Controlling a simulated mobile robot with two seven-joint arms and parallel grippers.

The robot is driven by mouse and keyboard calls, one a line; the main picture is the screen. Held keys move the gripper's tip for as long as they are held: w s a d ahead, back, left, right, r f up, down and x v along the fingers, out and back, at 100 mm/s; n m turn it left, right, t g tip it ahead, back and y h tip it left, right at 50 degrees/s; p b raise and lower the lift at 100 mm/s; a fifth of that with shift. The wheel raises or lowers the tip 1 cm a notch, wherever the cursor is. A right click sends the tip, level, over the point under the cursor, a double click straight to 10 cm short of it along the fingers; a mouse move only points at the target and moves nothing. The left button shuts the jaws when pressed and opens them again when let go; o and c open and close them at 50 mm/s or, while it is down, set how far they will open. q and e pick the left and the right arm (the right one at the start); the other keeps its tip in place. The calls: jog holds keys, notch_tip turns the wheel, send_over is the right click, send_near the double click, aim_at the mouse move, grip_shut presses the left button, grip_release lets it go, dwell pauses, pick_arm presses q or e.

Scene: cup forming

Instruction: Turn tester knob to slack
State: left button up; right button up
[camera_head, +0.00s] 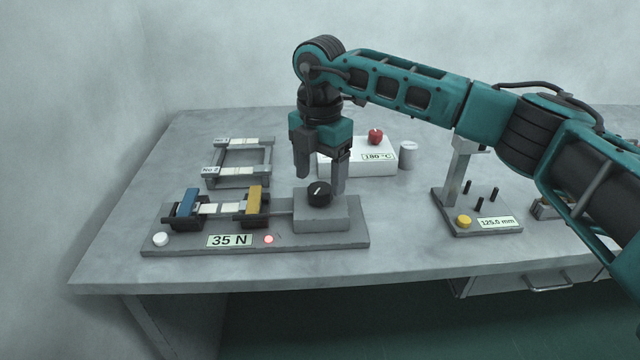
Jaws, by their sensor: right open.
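The tester (190,240) is a grey base plate at the front left of the table. Its black knob (319,194) has a white pointer mark and sits on a grey block (321,215) at the plate's right end. My right gripper (320,180) points down over the knob with its fingers apart, one at the left and one at the right. I cannot tell whether the fingers touch the knob. A blue clamp (188,202) and a yellow clamp (254,200) stand on the plate with a white strip (220,208) between them. The display (230,240) reads 35 N. My left gripper is out of view.
A lit red lamp (268,239) and a white button (161,239) are on the tester. A rack (238,172) stands behind it. A white box (385,168) with a 180 °C label and red knob is behind my gripper, beside a grey cylinder (408,156). A gauge stand (476,222) reads about 125 mm.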

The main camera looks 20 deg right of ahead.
jog(key=shift+f, duration=1.2)
jog(key=shift+c, duration=0.5)
jog(key=c, duration=1)
jog(key=shift+o, duration=0.2)
